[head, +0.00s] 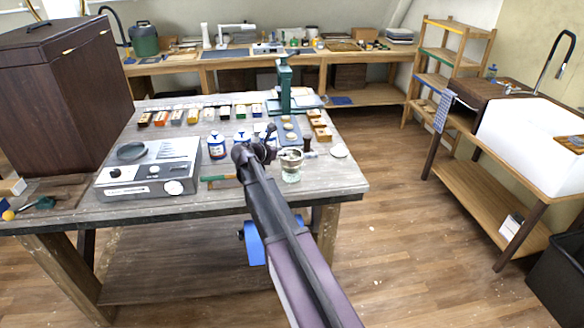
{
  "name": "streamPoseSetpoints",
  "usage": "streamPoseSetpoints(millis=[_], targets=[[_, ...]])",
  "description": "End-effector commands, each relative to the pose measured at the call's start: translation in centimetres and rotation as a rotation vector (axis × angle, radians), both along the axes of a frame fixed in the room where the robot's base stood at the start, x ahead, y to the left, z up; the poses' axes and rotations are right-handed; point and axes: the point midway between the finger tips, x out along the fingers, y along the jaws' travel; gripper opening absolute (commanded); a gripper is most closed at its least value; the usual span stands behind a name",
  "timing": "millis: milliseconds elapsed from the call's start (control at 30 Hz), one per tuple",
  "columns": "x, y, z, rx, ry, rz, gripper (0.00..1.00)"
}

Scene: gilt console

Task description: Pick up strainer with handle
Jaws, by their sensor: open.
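A small metallic cup-shaped thing (291,166) stands on the near right part of the wooden table; it looks like the strainer, but its handle is not clear at this size. My gripper (268,146) is just left of it in the picture, above the tabletop, open. I see nothing held between its fingers. My arm reaches in from the bottom and covers part of the table's front edge. Whether a finger touches the metallic thing cannot be told.
On the table (338,178) stand blue-and-white jars (217,146), a grey device (150,178), a green press (285,88), small wooden boxes (320,128) and a row of colored blocks. A dark cabinet (65,80) is at left. The table's right front corner is bare.

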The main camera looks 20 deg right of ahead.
Motion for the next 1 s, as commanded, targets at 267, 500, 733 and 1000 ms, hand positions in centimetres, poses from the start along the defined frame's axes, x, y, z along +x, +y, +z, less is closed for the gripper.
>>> streamPoseSetpoints(millis=[267, 500, 733, 1000], targets=[[0.01, -0.05, 0.01, 0.0, 0.0, 0.0, 0.48], [0.0, -0.04, 0.02, 0.0, 0.0, 0.0, 0.48], [-0.01, -0.04, 0.01, 0.0, 0.0, 0.0, 0.0], [-0.01, -0.05, 0.02, 0.0, 0.0, 0.0, 0.0]])
